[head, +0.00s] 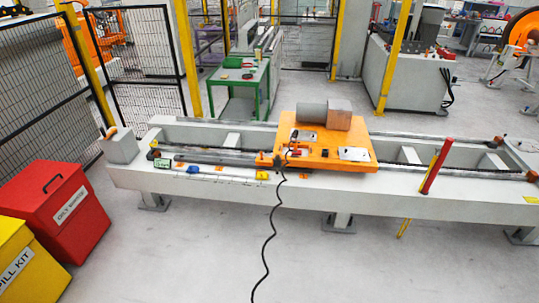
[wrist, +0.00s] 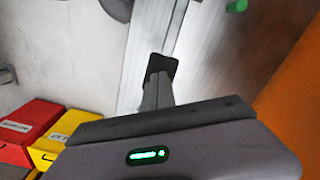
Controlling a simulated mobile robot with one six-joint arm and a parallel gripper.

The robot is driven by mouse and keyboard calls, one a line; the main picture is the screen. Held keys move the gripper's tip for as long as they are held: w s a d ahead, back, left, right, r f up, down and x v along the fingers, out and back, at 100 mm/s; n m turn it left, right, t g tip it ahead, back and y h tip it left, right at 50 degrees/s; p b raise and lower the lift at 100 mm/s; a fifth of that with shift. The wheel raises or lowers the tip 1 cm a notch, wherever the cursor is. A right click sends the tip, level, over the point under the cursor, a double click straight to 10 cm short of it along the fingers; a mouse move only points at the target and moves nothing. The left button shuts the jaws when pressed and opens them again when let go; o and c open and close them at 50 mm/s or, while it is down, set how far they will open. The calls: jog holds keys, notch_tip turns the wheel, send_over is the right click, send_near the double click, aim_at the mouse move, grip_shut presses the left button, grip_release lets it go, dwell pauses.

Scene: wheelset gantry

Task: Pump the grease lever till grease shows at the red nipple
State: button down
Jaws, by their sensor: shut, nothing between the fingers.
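My gripper (wrist: 161,66) shows in the wrist view with its dark fingertips together and nothing between them. It is over a pale metal surface. It is not visible in the head view. In the head view a red upright bar (head: 437,166) with yellow beside it leans at the front of the long grey gantry bed (head: 300,197). A grey box with a yellow-orange handle (head: 111,132) sits at the bed's left end. I cannot tell which is the grease lever. Small red parts (head: 293,152) show on the orange carriage (head: 330,159), too small to identify as the nipple. No grease can be made out.
A grey cylindrical unit (head: 324,115) sits on the carriage. Red (head: 62,213) and yellow (head: 27,262) bins stand at the left. In the wrist view a green knob (wrist: 236,6) is at the top, beside an orange surface (wrist: 291,110).

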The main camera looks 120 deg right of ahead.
jog(key=shift+f+b, duration=1.85)
jog(key=shift+f, duration=0.35)
notch_tip(320, 180, up, 10)
jog(key=p, duration=0.7)
jog(key=shift+f, duration=0.35)
jog(key=shift+d, duration=0.1)
